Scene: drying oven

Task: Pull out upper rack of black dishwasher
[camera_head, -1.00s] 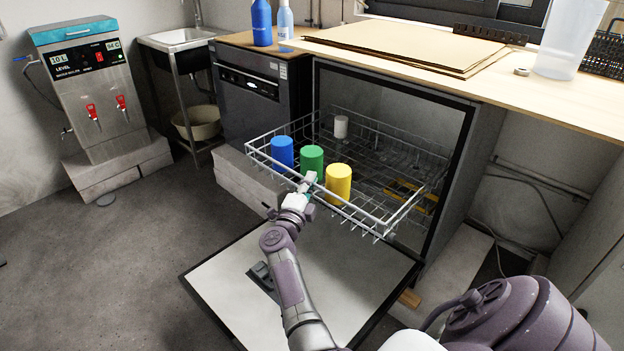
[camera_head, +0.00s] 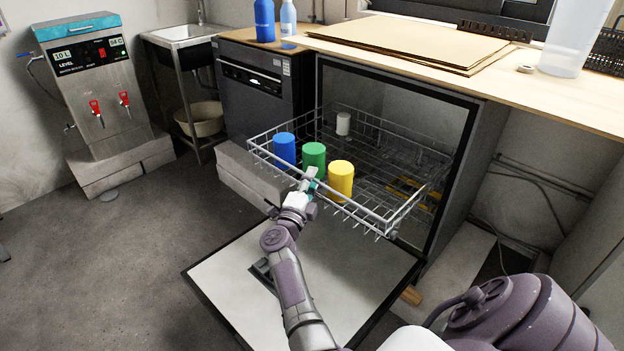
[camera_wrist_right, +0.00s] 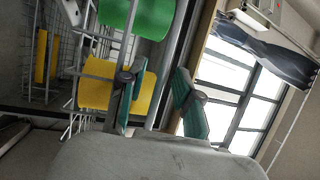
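The black dishwasher (camera_head: 468,150) stands under the wooden counter with its door (camera_head: 225,285) folded down. Its upper wire rack (camera_head: 262,152) sticks out of the opening, above the door. A blue cup (camera_head: 285,148), a green cup (camera_head: 314,158) and a yellow cup (camera_head: 341,180) stand along the rack's front, with a white cup (camera_head: 343,123) farther back. My right gripper (camera_head: 311,174) is at the front rail, before the green cup. In the wrist view its two fingers (camera_wrist_right: 160,100) are apart, with a rail (camera_wrist_right: 170,60) running between them. My left gripper is out of view.
A second black appliance (camera_head: 262,95) stands left of the dishwasher, with low blocks (camera_head: 245,172) before it. A sink (camera_head: 180,42) and a water boiler (camera_head: 95,85) are farther left. The floor at left is clear.

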